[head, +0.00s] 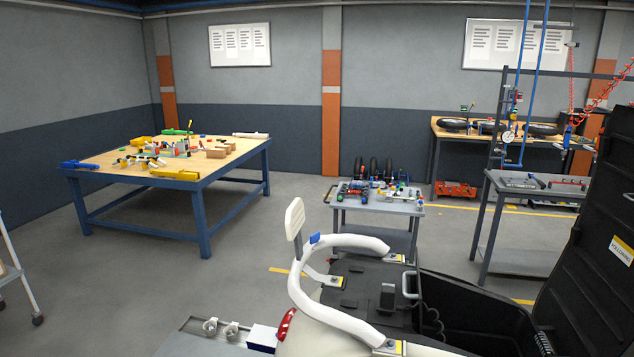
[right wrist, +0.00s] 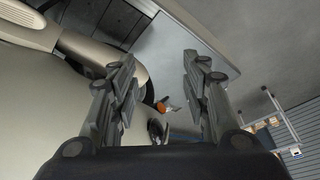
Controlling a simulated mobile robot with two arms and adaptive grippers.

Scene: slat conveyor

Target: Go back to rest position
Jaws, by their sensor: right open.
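My right gripper (right wrist: 159,60) shows in the right wrist view with its two fingers spread wide apart. Nothing is between the fingertips; the gripper is open and empty. Behind the fingers is a smooth beige body panel (right wrist: 75,120) with a small orange part (right wrist: 161,106). Neither gripper shows in the head view, and my left gripper is in no view.
A scooter-like body with a white curved rail (head: 305,296) and an open black compartment (head: 463,310) fills the lower right. A blue-legged table (head: 108,162) with several parts stands left. A grey cart (head: 345,203) stands behind the scooter. Floor between them is clear.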

